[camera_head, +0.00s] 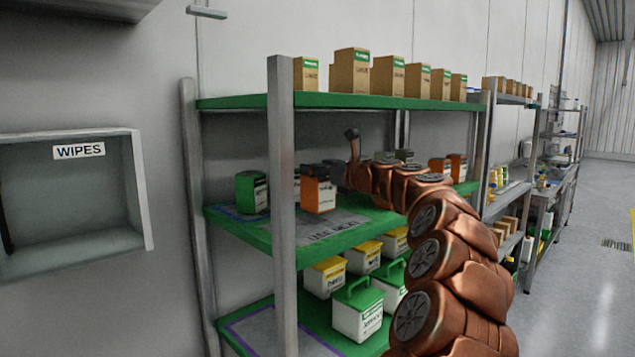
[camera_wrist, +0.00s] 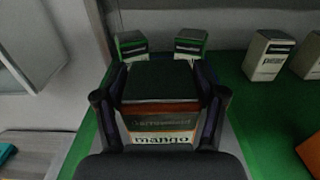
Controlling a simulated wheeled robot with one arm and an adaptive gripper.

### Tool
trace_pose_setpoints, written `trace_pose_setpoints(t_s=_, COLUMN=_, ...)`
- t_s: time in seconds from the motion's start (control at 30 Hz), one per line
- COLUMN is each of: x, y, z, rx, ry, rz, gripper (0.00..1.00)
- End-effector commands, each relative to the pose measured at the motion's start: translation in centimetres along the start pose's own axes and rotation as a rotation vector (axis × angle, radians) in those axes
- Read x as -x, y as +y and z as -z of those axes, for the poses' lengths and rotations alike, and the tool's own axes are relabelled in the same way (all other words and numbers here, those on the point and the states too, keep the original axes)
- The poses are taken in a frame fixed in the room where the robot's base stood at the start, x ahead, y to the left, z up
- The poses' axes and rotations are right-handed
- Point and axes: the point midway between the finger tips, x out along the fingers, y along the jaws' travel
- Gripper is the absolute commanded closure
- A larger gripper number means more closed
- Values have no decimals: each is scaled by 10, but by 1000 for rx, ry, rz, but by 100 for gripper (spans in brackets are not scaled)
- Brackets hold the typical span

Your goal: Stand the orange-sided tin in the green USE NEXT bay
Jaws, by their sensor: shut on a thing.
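The orange-sided tin (camera_head: 318,193), with a dark top and a white label, is upright over the middle green shelf in the head view. In the wrist view the tin (camera_wrist: 160,122) shows an orange band and the word "mango". My gripper (camera_wrist: 162,100) is shut on it, with a dark finger on each side. A grey pad (camera_head: 338,230) with blurred lettering, apparently USE NEXT, lies on the green shelf in front of the tin. Whether the tin's base touches the shelf, I cannot tell.
A green-sided tin (camera_head: 251,192) stands left of the held tin, behind the upright post (camera_head: 282,190). More orange tins (camera_head: 456,167) stand to the right. Boxes (camera_head: 350,72) fill the shelf above; tubs (camera_head: 358,308) stand below. My arm covers part of the shelf.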

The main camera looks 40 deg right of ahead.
Motion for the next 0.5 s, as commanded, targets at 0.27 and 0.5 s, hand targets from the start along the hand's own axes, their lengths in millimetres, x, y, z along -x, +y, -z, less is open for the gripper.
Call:
trace_pose_setpoints(t_s=0.27, x=-4, y=0, z=21, rx=-2, ry=0, rz=-1, gripper=99)
trace_pose_setpoints(t_s=0.5, x=-3, y=-1, z=34, rx=0, ry=-1, rz=0, gripper=99)
